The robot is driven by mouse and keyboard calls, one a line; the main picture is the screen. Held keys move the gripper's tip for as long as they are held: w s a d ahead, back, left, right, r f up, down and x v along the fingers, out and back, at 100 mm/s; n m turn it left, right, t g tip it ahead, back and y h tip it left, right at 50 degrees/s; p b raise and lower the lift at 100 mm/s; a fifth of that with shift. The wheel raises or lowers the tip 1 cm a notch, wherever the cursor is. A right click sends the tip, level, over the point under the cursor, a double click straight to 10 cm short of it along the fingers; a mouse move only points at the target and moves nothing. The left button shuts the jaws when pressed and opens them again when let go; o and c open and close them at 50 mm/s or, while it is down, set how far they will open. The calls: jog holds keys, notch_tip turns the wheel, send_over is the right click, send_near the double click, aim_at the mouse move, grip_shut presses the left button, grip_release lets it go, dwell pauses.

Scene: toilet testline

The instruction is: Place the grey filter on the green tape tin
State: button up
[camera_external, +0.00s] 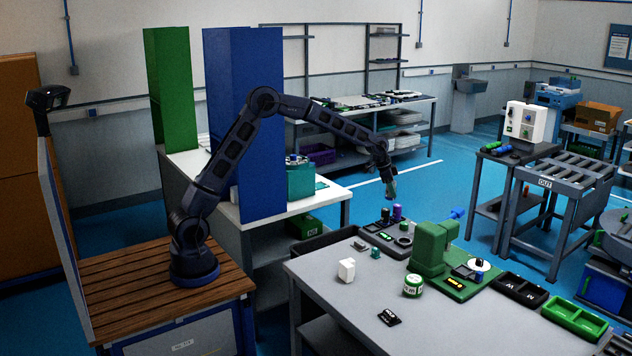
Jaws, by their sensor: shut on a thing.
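The green tape tin (413,286), a short green cylinder with a white label, stands upright on the grey table beside the green machine. My gripper (389,182) points down, high above the far edge of the table and clear of the tin. It is shut on a small greyish thing (391,191), which looks like the grey filter, though it is too small and dark to be sure. The tin's top faces up with nothing seen on it.
A green machine (432,248) stands right behind the tin. A white block (346,270) and a black labelled item (389,317) lie nearby. A dark tray (385,238) with small parts is at the back. Black (521,290) and green bins (575,319) line the right. The front table is clear.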

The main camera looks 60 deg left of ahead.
jog(key=s+d+r+m+g, duration=0.1)
jog(key=s+d+m, duration=0.15)
jog(key=d, duration=0.65)
jog(key=s+d+m, duration=0.1)
jog(key=s+d, duration=0.3)
jog(key=d, duration=0.5)
jog(key=m+g+h, duration=0.1)
jog(key=m, duration=0.2)
send_over(421, 281)
jog(key=a, duration=0.2)
jog(key=f, duration=1.8)
jog(key=shift+s+f, duration=0.25)
jog(key=shift+f, duration=0.1)
jog(key=o, duration=1)
jog(key=shift+f, duration=0.1)
